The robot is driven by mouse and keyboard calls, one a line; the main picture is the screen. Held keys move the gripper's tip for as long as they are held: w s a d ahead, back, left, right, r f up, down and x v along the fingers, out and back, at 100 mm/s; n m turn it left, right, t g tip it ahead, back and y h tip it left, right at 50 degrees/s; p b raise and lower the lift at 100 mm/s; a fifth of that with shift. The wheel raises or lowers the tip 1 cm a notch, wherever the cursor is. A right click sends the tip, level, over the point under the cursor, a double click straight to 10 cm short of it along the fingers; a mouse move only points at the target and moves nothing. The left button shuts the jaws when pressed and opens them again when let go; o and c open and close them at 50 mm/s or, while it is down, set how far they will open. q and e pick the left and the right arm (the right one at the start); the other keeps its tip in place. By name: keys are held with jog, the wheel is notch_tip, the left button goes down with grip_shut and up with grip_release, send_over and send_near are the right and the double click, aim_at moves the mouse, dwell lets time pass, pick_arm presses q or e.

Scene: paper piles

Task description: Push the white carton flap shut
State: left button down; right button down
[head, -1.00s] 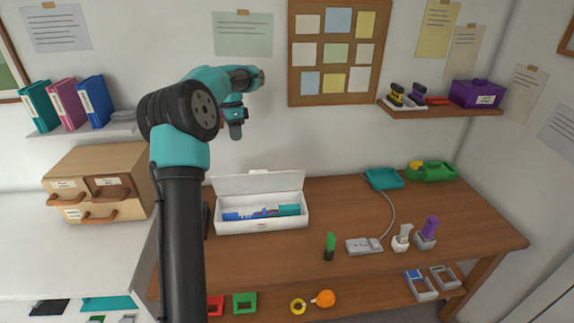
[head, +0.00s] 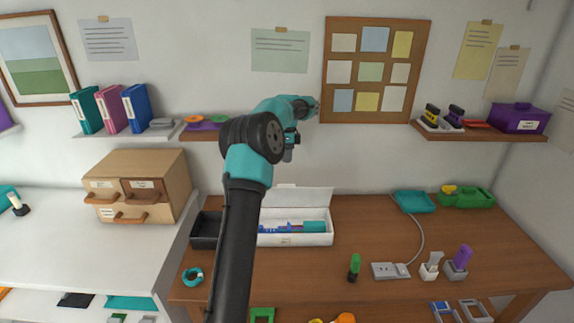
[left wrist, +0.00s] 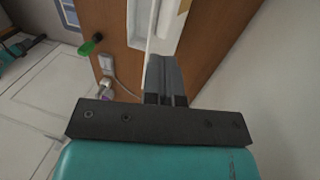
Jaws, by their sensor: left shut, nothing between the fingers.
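The white carton (head: 293,240) stands on the brown desk, partly behind my left arm. Its flap (head: 308,198) stands raised along the back edge. Blue and teal items lie inside. My left gripper (head: 289,155) is above and behind the carton, apart from the flap in the head view. In the left wrist view its fingers (left wrist: 165,78) are shut and empty, with the flap's thin edge (left wrist: 151,30) just beyond them; I cannot tell how close. My right gripper is not in view.
A black tray (head: 206,230) stands left of the carton. A green marker (head: 354,266), a grey socket block (head: 390,270) and a teal box (head: 413,202) stand to the right. A wall shelf (head: 200,136) is behind my arm.

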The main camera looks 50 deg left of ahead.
aim_at(287, 187)
pick_arm(q)
jog(key=x, duration=0.9)
jog(key=shift+d, duration=0.15)
